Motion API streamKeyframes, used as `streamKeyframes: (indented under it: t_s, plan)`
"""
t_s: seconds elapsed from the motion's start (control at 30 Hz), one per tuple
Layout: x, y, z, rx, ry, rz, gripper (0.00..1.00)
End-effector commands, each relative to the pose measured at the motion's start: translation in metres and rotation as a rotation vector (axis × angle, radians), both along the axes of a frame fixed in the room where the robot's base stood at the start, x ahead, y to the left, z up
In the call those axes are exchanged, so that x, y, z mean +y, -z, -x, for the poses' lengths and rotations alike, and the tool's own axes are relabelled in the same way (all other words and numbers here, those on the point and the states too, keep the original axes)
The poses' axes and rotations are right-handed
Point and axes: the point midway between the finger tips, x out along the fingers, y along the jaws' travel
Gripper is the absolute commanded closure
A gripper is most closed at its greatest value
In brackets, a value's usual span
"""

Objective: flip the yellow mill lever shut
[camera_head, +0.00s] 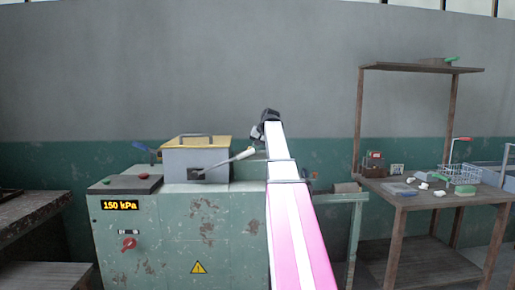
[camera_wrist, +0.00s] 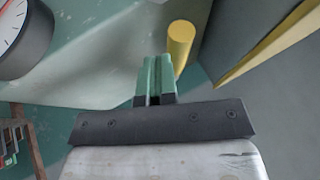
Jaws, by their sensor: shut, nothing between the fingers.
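My gripper (camera_wrist: 155,62) shows in the wrist view with its green fingers shut together and nothing between them. A yellow cylinder (camera_wrist: 181,42), which looks like the mill lever's grip, stands just to the right of the fingertips and partly behind them. I cannot tell whether they touch. In the head view the mill (camera_head: 170,235) is a worn green cabinet with a grey hopper (camera_head: 187,160) on top, rimmed in yellow. My wrist is just right of the hopper and above it. The fingers are not clear there, and I cannot make out the yellow lever.
A white-handled lever (camera_head: 243,154) sticks out from the hopper's front. A yellow edge (camera_wrist: 270,42) on a grey wall is close on the right in the wrist view, and a round gauge (camera_wrist: 22,35) is at upper left. A wooden bench (camera_head: 430,195) with small items stands right.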

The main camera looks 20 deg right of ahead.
Motion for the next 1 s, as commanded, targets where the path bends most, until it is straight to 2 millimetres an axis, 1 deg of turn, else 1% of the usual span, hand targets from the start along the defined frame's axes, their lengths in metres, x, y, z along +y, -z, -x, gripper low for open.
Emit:
streamKeyframes:
  t_s: [0.03, 0.17, 0.4, 0.7, 0.77, 1.0]
  plan:
    - [0.006, 0.000, 0.001, -0.001, 0.033, 0.001, 1.00]
    - [0.017, 0.000, -0.002, -0.001, 0.148, 0.000, 1.00]
    - [0.039, 0.000, -0.011, -0.001, 0.375, 0.001, 1.00]
    - [0.058, 0.000, -0.027, -0.001, 0.625, 0.001, 1.00]
    - [0.060, 0.000, -0.030, -0.001, 0.661, 0.000, 1.00]
    - [0.068, 0.000, -0.040, 0.000, 0.654, -0.001, 1.00]
